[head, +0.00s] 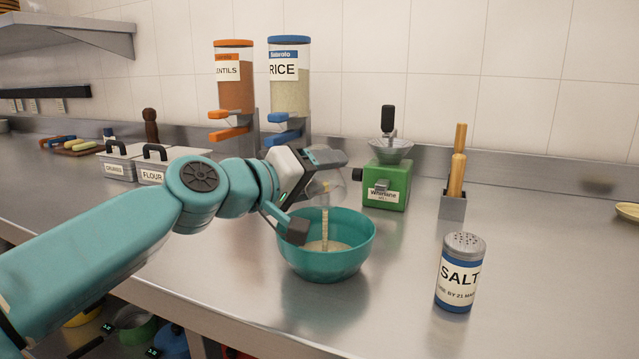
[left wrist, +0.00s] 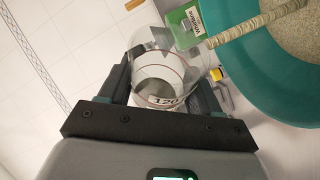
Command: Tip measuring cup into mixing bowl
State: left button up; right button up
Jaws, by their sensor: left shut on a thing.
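The clear measuring cup (head: 328,186) is tipped above the teal mixing bowl (head: 345,262). A pale, grainy stream (head: 325,226) runs from its lip down into the bowl, where pale grain (head: 326,246) lies on the bottom. My left gripper (head: 312,193) is shut on the cup and partly hides it. In the left wrist view the cup (left wrist: 158,72) sits between the fingers, with a dark "120" mark showing. The stream (left wrist: 258,22) crosses from the cup's lip to the bowl (left wrist: 236,70) there. My right gripper is not in view.
The salt shaker (head: 460,272) stands right of the bowl. A green grinder (head: 386,185) stands behind it, and a metal holder with wooden tools (head: 453,205) is farther right. Rice (head: 290,90) and lentil (head: 235,88) dispensers stand at the back. The flour box (head: 152,171) is behind my arm.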

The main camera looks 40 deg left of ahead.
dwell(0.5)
